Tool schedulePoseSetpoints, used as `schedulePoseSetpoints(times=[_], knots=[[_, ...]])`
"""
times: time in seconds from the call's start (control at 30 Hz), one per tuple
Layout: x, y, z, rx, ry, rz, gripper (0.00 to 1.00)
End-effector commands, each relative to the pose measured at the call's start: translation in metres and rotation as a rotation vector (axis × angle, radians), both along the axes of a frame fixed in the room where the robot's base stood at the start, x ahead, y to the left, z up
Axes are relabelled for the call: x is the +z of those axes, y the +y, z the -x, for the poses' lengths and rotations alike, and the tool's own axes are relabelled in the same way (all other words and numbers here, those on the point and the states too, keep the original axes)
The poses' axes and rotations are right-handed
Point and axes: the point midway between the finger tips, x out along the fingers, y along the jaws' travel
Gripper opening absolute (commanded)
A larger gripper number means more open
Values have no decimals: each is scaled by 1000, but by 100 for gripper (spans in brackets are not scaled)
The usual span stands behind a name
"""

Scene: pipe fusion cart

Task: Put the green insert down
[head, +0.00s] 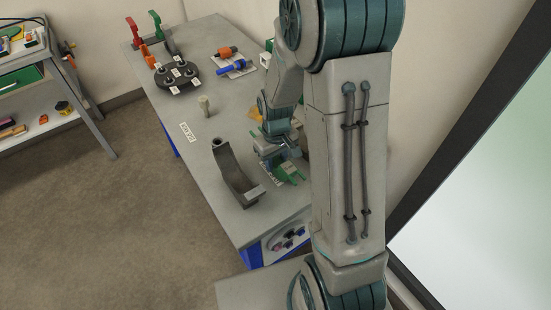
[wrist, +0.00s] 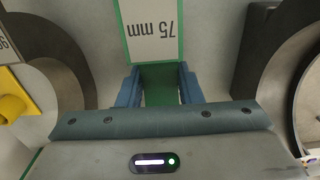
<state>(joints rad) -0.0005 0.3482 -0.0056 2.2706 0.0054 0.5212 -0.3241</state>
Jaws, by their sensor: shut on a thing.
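My gripper (wrist: 160,88) is shut on the green insert (wrist: 160,76), with one blue-grey finger on each side of it. A white "75 mm" label with a green border (wrist: 153,32) lies just beyond the insert; I cannot tell whether it is on the insert or on the surface below. In the head view, my gripper (head: 270,150) is low over the near right part of the cart top, with green (head: 290,172) showing at it. My arm partly hides this area. Whether the insert touches the cart top is unclear.
A dark grey curved piece (head: 234,177) stands left of my gripper on the cart top (head: 205,160). Dark curved parts flank the gripper in the wrist view (wrist: 50,65). A small post (head: 204,105), a dark fixture (head: 176,76) and orange and blue parts (head: 232,68) stand farther back.

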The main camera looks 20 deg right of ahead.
Motion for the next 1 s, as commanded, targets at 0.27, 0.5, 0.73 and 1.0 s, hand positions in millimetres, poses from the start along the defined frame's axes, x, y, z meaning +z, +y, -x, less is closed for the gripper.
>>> schedulePoseSetpoints(times=[0.27, 0.5, 0.73, 1.0], knots=[[-3, 0, 0, 0, 0, 0, 41], [-3, 0, 0, 0, 0, 0, 54], [4, 0, 0, 0, -2, 0, 54], [50, 0, -2, -1, -8, 1, 54]])
